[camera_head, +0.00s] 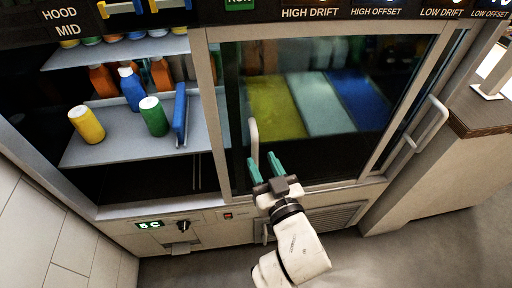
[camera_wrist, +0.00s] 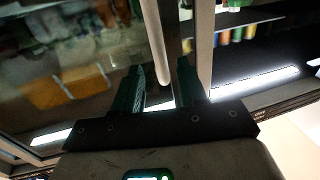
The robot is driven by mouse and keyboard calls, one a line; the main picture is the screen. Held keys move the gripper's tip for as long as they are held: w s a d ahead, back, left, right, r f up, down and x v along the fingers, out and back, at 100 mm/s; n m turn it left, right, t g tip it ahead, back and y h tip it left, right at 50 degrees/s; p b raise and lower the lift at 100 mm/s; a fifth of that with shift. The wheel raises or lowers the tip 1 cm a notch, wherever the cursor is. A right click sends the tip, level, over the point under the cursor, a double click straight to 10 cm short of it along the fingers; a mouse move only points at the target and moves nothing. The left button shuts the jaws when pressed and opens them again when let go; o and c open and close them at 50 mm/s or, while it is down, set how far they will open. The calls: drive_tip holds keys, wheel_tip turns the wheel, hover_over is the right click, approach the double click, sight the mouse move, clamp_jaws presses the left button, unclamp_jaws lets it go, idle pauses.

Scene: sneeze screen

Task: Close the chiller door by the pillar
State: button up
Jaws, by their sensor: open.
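The chiller has a sliding glass door (camera_head: 310,110) with a pale vertical bar handle (camera_head: 254,138) near its left frame (camera_head: 213,110). The chiller's left side stands open, with its shelves uncovered. A second pale handle (camera_head: 432,122) is at the right end of the front. My gripper (camera_head: 263,162) is open, its green fingers at the lower end of the left handle. In the wrist view, that handle (camera_wrist: 154,40) runs down between the fingertips (camera_wrist: 159,68). I cannot tell whether they touch it. The door frame (camera_wrist: 204,45) is just right of the fingers.
Shelves (camera_head: 110,135) on the open side hold several bottles, including a yellow bottle (camera_head: 87,125) near the edge. A tiled wall surface (camera_head: 50,225) is at the left. A counter (camera_head: 440,165) stands at the right. Grey floor (camera_head: 410,250) is clear at the lower right.

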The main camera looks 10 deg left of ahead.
sight(256, 150)
drive_tip(key=x, duration=0.6)
clamp_jaws()
idle(0.3)
